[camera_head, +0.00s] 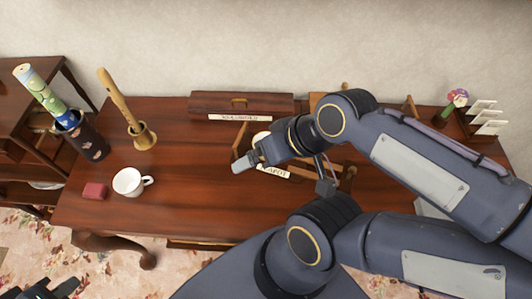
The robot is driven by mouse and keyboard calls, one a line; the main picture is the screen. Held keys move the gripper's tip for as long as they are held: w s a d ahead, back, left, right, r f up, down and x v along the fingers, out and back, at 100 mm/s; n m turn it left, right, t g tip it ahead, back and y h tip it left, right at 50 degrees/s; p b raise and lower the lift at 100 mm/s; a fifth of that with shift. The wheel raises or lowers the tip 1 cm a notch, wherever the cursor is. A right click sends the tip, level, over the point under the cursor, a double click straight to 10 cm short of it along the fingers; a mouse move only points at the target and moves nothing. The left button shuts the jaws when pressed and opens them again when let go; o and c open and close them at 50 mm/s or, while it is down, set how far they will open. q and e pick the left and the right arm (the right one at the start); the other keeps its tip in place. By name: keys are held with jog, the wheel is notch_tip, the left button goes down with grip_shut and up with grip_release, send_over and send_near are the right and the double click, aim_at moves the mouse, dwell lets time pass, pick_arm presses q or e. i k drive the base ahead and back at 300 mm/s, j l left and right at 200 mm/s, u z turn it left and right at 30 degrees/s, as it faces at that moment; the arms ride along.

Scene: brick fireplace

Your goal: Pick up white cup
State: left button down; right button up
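The white cup (128,182) stands upright on the left part of the brown wooden table, its handle to the right. My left gripper (55,289) shows only in part at the bottom left corner, dark and cut off by the frame edge. It is below the table's left side and well apart from the cup. Its opening is not clear. My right gripper (285,176) is over the middle of the table, right of the cup and apart from it. Its two fingers are spread, with no object seen held between them.
A small red box (95,191) sits just left of the cup. A brass mortar with a tall pestle (144,137) stands behind it. A dark holder (80,136) with rolled papers is at the far left. A wooden box (213,103) lies at the back; the table (195,205) is bare right of the cup.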

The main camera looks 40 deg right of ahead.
aim_at(129, 182)
jog(key=i+j, duration=0.1)
jog(key=j, duration=0.4)
jog(key=i+j+z, duration=0.15)
jog(key=j, duration=0.3)
jog(key=i+j, duration=0.1)
jog(key=j, duration=0.4)
jog(key=i+j+z, duration=0.15)
jog(key=j, duration=0.35)
jog(key=k, duration=0.05)
